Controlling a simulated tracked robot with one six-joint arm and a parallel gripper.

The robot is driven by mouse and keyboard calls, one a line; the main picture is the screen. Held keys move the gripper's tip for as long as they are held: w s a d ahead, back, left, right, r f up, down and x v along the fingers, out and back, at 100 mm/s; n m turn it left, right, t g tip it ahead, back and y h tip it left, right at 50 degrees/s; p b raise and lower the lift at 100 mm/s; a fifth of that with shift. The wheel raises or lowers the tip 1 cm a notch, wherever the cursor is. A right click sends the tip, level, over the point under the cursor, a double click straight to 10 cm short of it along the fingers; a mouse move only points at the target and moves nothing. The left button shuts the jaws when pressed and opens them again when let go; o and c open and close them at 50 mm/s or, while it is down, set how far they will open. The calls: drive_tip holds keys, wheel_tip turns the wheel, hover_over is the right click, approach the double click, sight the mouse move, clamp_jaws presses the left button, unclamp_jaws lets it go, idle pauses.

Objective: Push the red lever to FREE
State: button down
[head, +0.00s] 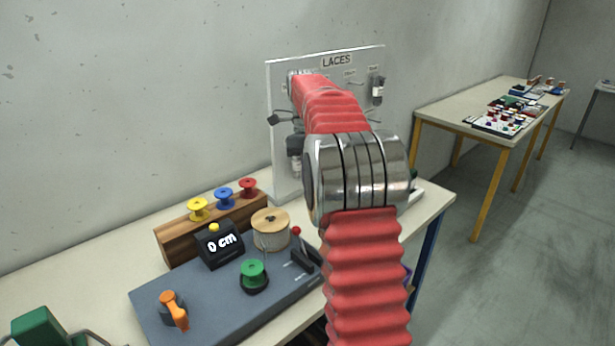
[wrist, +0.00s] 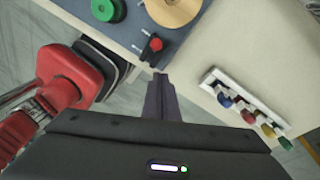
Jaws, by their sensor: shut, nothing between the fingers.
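My gripper (wrist: 161,78) is shut and empty in the wrist view. Its tips appear just below the lever in that picture; I cannot tell whether they touch it. My own arm hides the gripper in the head view. No FREE marking is readable.
A wooden spool (head: 270,228) stands beside the lever. A LACES panel (head: 283,100) stands behind.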

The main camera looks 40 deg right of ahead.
drive_tip(key=shift+w+r, duration=0.35)
drive_tip(key=shift+r, duration=0.35)
drive_tip(key=shift+w+r, duration=0.3)
drive_tip(key=shift+r, duration=0.35)
wheel_tip(320, 180, down, 5)
drive_tip(key=n, duration=0.9)
drive_tip(key=s+a+n+t, duration=0.2)
drive_tip(key=s+a+n, duration=0.1)
drive_tip(key=a+n, duration=0.35)
drive_tip(key=s+a+n+t, duration=0.5)
drive_tip(key=s+a+n, duration=0.9)
drive_tip(key=s+a, duration=0.6)
drive_tip(key=shift+s+r+t+h, duration=0.3)
drive_tip(key=shift+s+t+h, duration=0.1)
drive_tip(key=shift+s, duration=0.7)
